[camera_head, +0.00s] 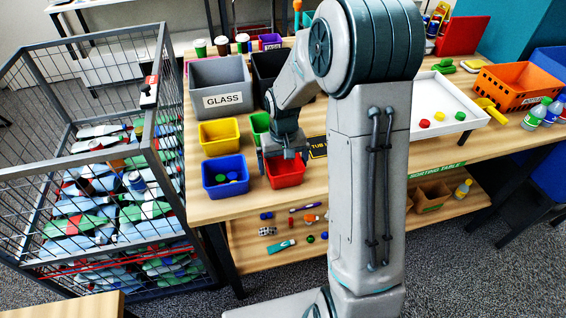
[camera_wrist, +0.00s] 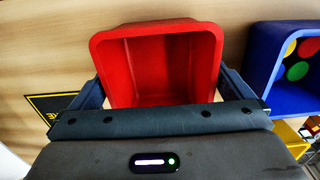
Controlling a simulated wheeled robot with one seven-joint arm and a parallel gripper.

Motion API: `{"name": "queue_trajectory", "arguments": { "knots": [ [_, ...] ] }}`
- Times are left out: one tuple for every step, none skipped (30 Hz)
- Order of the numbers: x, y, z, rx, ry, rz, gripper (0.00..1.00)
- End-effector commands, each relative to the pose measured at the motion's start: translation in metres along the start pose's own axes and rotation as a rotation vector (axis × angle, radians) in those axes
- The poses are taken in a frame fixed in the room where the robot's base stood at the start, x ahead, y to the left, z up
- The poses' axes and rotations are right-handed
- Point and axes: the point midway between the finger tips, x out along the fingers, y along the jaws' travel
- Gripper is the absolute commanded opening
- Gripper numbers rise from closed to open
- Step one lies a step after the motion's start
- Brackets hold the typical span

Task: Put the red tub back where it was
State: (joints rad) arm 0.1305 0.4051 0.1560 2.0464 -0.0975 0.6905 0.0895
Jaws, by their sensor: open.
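The red tub (camera_head: 287,176) stands upright and looks empty on the wooden table near its front edge, right of the blue tub (camera_head: 224,189). My gripper (camera_head: 284,158) is open above its back part. In the wrist view, one finger is on each side of the red tub (camera_wrist: 160,34); I cannot tell whether they touch it. A green tub (camera_head: 259,124) is behind, partly hidden by my arm. A yellow tub (camera_head: 219,150) is behind the blue one. A black-and-yellow label reading "TUB" (camera_head: 318,146) lies right of the red tub, partly hidden by my arm.
The grey GLASS bin (camera_head: 220,103) and a dark bin (camera_head: 268,66) stand behind the tubs. A wire cage (camera_head: 165,97) of bottles is left of the table. A white tray (camera_head: 462,101) and an orange crate (camera_head: 516,78) are at right. A shelf below holds small items.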

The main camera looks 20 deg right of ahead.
Motion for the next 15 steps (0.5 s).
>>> {"name": "queue_trajectory", "arguments": {
  "knots": [
    [-0.009, 0.000, -0.001, 0.000, 0.006, 0.001, 1.00],
    [-0.014, 0.000, -0.002, 0.000, 0.008, 0.001, 1.00],
    [-0.022, 0.000, -0.001, 0.001, 0.007, 0.001, 1.00],
    [-0.028, 0.000, -0.001, 0.001, 0.009, 0.000, 1.00],
    [-0.035, 0.000, -0.001, 0.001, 0.008, 0.000, 1.00],
    [-0.044, 0.000, -0.002, 0.002, 0.009, 0.001, 1.00],
    [-0.051, 0.000, -0.002, 0.001, 0.009, 0.001, 1.00],
    [-0.058, 0.000, -0.001, 0.001, 0.008, 0.001, 1.00],
    [-0.067, 0.000, -0.001, 0.000, 0.009, 0.001, 1.00],
    [-0.073, 0.000, -0.002, 0.000, 0.009, 0.001, 1.00],
    [-0.079, 0.000, -0.001, 0.000, 0.007, 0.001, 1.00],
    [-0.086, 0.000, -0.001, 0.000, 0.008, 0.000, 1.00],
    [-0.092, 0.000, -0.001, 0.000, 0.007, 0.000, 1.00],
    [-0.096, 0.000, -0.001, 0.001, 0.007, 0.000, 1.00],
    [-0.102, 0.000, -0.001, 0.001, 0.006, 0.000, 1.00]
  ]
}}
